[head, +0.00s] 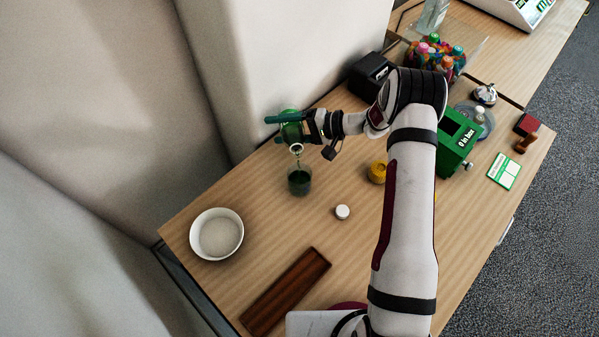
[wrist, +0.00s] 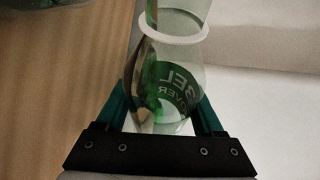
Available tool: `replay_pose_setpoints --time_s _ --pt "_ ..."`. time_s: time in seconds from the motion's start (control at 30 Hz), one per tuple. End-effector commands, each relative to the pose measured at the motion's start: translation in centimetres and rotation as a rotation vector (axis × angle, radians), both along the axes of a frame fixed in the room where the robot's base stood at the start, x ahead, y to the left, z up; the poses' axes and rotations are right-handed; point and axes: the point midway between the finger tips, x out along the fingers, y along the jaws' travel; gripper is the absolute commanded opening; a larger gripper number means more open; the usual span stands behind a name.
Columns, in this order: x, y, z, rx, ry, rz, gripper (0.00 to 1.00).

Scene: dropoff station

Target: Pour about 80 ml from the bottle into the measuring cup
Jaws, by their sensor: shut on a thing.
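The clear bottle (head: 291,130) with a green label is in my gripper (head: 283,130), which is shut on it. The bottle is tipped, its pale mouth pointing down over the measuring cup (head: 299,181). A thin streak runs between mouth and cup. The cup stands upright on the table and holds dark green liquid; its markings are too small to read. In the wrist view the bottle (wrist: 178,75) sits between the two dark green fingers, and green liquid runs along its inside to the white-rimmed mouth. How much is left is hard to tell.
A white bowl (head: 206,251), a wooden tray (head: 285,292) and a white cap (head: 342,212) lie around the cup. A yellow object (head: 377,172) and a green box (head: 458,138) are near my arm. A beige wall (head: 270,60) stands close behind the bottle.

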Motion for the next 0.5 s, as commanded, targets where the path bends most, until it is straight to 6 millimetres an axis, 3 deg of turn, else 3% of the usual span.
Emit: replay_pose_setpoints --time_s 0.2,0.5 --pt "-0.06 0.03 -0.47 -0.020 0.130 -0.001 0.00" --pt "-0.11 0.01 -0.47 -0.020 0.136 -0.001 0.00"
